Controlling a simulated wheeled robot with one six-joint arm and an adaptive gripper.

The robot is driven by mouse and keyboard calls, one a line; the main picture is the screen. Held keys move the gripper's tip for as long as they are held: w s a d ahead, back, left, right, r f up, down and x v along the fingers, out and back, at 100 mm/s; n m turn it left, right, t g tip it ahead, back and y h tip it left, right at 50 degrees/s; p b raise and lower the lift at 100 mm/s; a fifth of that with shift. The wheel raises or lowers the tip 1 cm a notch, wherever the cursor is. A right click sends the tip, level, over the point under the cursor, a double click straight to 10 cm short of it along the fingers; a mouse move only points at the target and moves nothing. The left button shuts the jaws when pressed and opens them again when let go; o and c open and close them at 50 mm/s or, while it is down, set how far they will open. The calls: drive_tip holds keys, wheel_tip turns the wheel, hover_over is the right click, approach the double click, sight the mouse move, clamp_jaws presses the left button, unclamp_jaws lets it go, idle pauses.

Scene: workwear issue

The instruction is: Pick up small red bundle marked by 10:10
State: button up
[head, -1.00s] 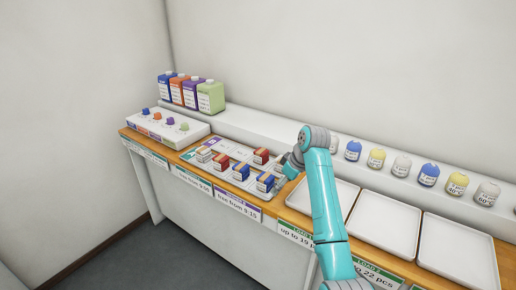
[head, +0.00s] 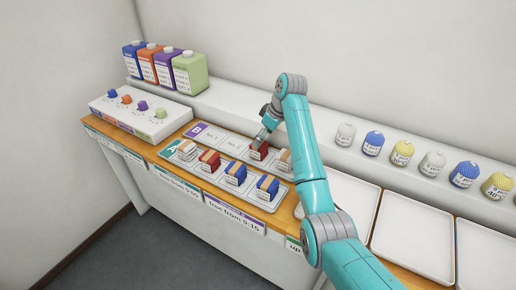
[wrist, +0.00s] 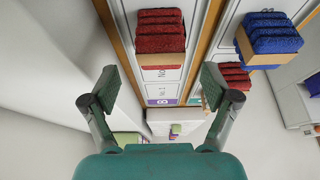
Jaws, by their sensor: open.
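Two small red bundles show in the head view. One (head: 260,152) sits in the back row marked B, just below my gripper (head: 263,136). The other (head: 209,163) sits in the front row marked A. In the wrist view the larger, nearer red bundle (wrist: 160,36) lies ahead, in line with the gap between the spread fingers of my gripper (wrist: 158,90). My gripper is open and empty. I cannot read a 10:10 mark on either bundle.
Jars (head: 373,143) line the back shelf. White trays (head: 412,234) at right are empty.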

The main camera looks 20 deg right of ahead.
sight(259, 149)
drive_tip(key=shift+s+d+x, duration=0.1)
drive_tip(key=shift+s+x, duration=0.05)
drive_tip(key=shift+x, duration=1.55)
drive_tip(key=shift+s+d+x, duration=0.1)
drive_tip(key=shift+x, duration=1.55)
drive_tip(key=shift+f, duration=0.15)
drive_tip(key=c, duration=1.3)
drive_tip(key=shift+o, duration=0.2)
